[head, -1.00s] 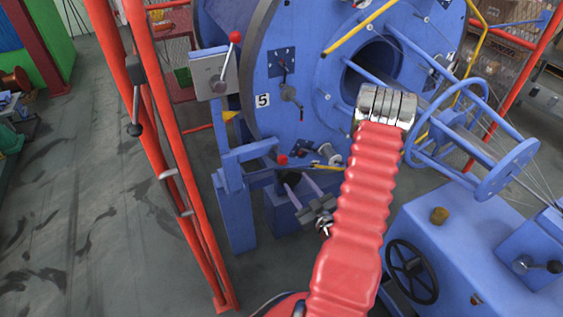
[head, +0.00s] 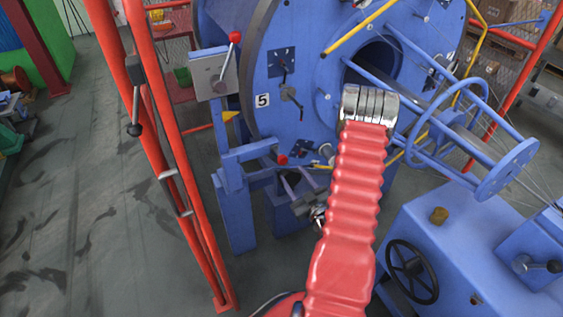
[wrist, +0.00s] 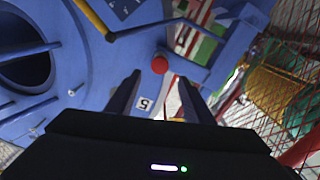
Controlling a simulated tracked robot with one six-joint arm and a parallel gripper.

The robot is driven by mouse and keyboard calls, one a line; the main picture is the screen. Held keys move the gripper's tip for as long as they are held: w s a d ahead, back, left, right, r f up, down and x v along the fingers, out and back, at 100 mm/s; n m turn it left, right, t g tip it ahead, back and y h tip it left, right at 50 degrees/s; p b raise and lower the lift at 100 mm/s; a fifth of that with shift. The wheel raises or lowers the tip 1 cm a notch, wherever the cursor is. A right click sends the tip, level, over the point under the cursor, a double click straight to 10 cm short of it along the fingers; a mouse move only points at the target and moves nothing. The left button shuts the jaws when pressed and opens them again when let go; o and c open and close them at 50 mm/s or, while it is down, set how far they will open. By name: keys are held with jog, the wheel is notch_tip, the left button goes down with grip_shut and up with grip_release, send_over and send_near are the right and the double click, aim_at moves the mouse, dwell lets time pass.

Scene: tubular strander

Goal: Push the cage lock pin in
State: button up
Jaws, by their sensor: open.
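The cage lock pin appears to be the part with the red round knob (head: 282,159) on the blue frame at the lower edge of the big blue cage disc (head: 300,60). In the wrist view the red knob (wrist: 159,65) is just past my fingertips, roughly centred between them. My gripper (wrist: 158,85) is open and empty, its two dark fingers apart. No contact with the knob shows. How far the pin stands out cannot be told. In the head view my red-sleeved arm hides most of the gripper.
A lever with a red ball (head: 235,37) stands on a grey plate at the upper left. Red guard posts (head: 165,140) rise at the left. A blue tubular guide cage (head: 470,150) and a blue cabinet with a black handwheel (head: 412,272) are at the right. Left floor is open.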

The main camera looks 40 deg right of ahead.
aim_at(283, 161)
jog(key=x, duration=0.9)
jog(key=shift+w, duration=0.1)
jog(key=shift+c, duration=0.2)
grip_shut()
dwell(0.3)
